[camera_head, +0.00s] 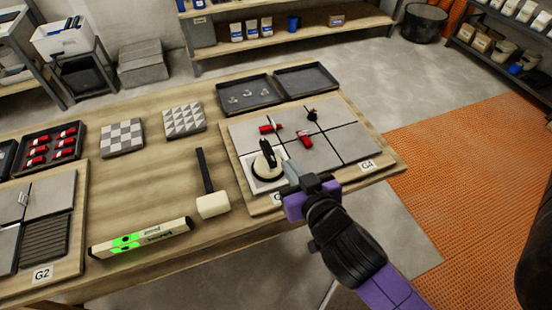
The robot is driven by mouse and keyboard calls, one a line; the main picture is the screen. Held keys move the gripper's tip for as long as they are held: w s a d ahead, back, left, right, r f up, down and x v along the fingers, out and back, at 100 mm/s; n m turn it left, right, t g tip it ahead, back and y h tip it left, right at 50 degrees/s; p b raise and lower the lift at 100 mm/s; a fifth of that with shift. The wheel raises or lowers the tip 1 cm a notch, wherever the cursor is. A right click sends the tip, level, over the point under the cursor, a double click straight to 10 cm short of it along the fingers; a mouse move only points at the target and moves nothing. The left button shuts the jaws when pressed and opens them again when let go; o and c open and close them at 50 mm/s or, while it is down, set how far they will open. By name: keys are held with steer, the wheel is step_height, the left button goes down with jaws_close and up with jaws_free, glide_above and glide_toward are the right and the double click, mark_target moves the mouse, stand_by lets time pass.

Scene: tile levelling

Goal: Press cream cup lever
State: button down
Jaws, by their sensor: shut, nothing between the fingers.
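The cream cup (267,172) is a round cream suction cup with a dark base ring. It sits on a pale tile at the near left corner of the G4 board (388,168). Its black lever (266,150) stands raised above the cup and leans toward the upper left. My gripper (290,170) is shut and empty, just right of the cup. Its fingers point toward the cup and overlap its right edge in the picture. I cannot tell whether they touch it. The gripper's body hides part of the board's near edge.
Red pieces (305,139) and a small black piece (312,115) sit on the grey tiles. A mallet (213,205) and a green-lit level (140,239) lie left of the board. Two dark trays (306,80) lie behind it. The bench middle is mostly clear.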

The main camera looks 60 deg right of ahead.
steer(key=p, duration=0.3)
glide_above(274, 160)
steer(key=s+a, duration=0.1)
step_height(274, 160, down, 3)
steer(key=shift+s+f, duration=0.2)
steer(key=shift+f, duration=2)
steer(key=shift+f, duration=0.1)
steer(key=f+b, duration=0.1)
steer(key=b, duration=0.4)
steer(key=shift+f+t, duration=0.25)
steer(key=shift+t, duration=0.05)
steer(key=shift+a+r+h, duration=0.1)
steer(key=shift+r+h, duration=0.2)
steer(key=shift+r, duration=0.15)
